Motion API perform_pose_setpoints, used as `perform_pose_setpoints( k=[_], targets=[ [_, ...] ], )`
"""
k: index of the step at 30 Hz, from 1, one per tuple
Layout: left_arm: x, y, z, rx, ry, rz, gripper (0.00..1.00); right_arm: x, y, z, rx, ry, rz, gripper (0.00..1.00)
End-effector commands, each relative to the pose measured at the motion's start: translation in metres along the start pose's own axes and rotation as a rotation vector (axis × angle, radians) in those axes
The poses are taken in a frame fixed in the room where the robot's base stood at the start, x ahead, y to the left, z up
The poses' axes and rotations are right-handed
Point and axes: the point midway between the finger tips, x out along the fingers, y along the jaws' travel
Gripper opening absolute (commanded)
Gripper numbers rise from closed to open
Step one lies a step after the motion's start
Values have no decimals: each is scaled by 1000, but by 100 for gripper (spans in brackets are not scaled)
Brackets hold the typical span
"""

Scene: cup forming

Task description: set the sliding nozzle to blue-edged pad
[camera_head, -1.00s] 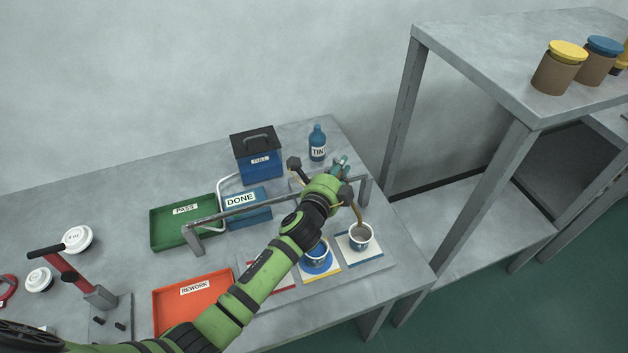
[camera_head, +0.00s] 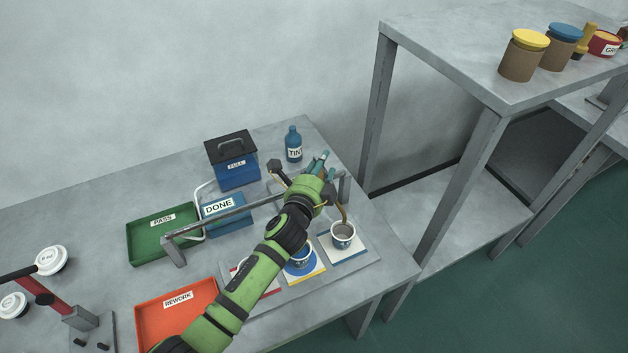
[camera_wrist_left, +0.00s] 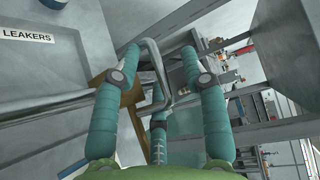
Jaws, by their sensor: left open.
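The blue-edged pad (camera_head: 352,252) lies at the right end of the pad row, with a cup (camera_head: 343,236) on it. Beside it is the yellow-edged pad (camera_head: 316,276), whose cup (camera_head: 300,258) has blue around its base. A red-edged pad (camera_head: 268,291) is partly behind my arm. A brown curved piece (camera_head: 343,210), seemingly of the sliding nozzle, hangs down over the blue-edged pad's cup; the rest is mostly hidden by my wrist. My left gripper (camera_head: 322,165) is open at the rail's right end. In the left wrist view, a bent metal bar (camera_wrist_left: 157,75) shows between its fingers.
The grey rail (camera_head: 215,217) crosses the bench behind the pads. A green PASS tray (camera_head: 150,250), blue DONE tray (camera_head: 228,229), orange REWORK tray (camera_head: 150,318), blue box (camera_head: 235,172) and TINT bottle (camera_head: 293,145) stand around. A tall shelf (camera_head: 440,60) rises to the right.

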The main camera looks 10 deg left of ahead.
Motion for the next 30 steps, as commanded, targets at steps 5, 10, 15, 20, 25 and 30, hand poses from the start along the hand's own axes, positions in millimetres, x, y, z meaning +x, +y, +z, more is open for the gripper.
perform_pose_setpoints(
  k=[5, 10, 15, 20, 25, 30],
  targets=[
    [-31, 1, -1, 1, 3, 1, 43, 0, 1, -1, 1, 2, 1, 0],
    [-66, 2, -2, 0, 3, 2, 43, 0, 1, -2, 1, 3, 2, 0],
    [-94, 0, -2, 0, 4, 1, 43, 0, 1, -2, 1, 3, 2, 0],
    [-107, 0, -2, 1, 3, 0, 43, 0, 1, -2, 1, 3, 2, 0],
    [-110, -1, -2, 1, 3, -1, 43, 0, 1, -2, 1, 3, 2, 0],
    [-110, -1, -2, 1, 3, -1, 43, 0, 1, -2, 1, 3, 2, 0]
  ],
)
